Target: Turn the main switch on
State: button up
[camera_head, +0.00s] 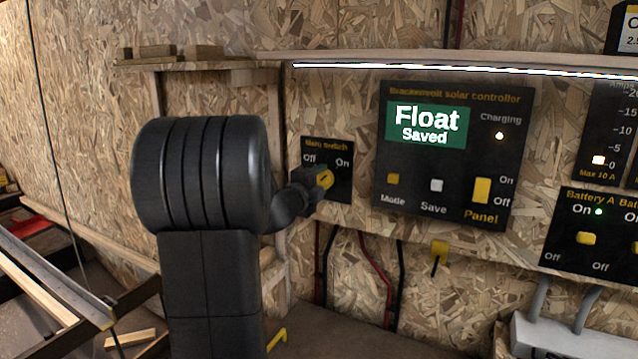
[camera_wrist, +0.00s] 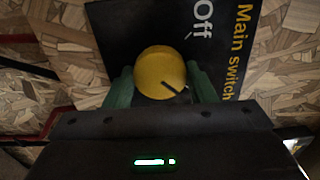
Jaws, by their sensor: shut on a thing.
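The main switch panel (camera_head: 342,190) is a black plate on the chipboard wall, with "Off" at its upper left and "On" at its upper right. Its round yellow knob (camera_head: 325,178) is partly covered by my gripper (camera_head: 314,184). In the wrist view the yellow knob (camera_wrist: 160,73) sits between the two green fingertips of my gripper (camera_wrist: 161,88), which is shut on it. The knob's dark pointer mark slants to the lower right there, away from the "Off" label and toward the "On" side. The "On" label is hidden in the wrist view.
The solar controller (camera_head: 455,155) at the right reads "Float Saved", with its charging light lit. The battery switch panel (camera_head: 590,235) is farther right. A wooden shelf (camera_head: 200,64) is above left. Cables (camera_head: 375,265) hang below the board.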

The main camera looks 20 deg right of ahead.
jog(key=o, duration=1)
jog(key=v, duration=1.4)
jog(key=shift+w+d, duration=0.1)
jog(key=shift+d, duration=0.05)
jog(key=x, duration=1.3)
jog(key=shift+w+d, duration=0.25)
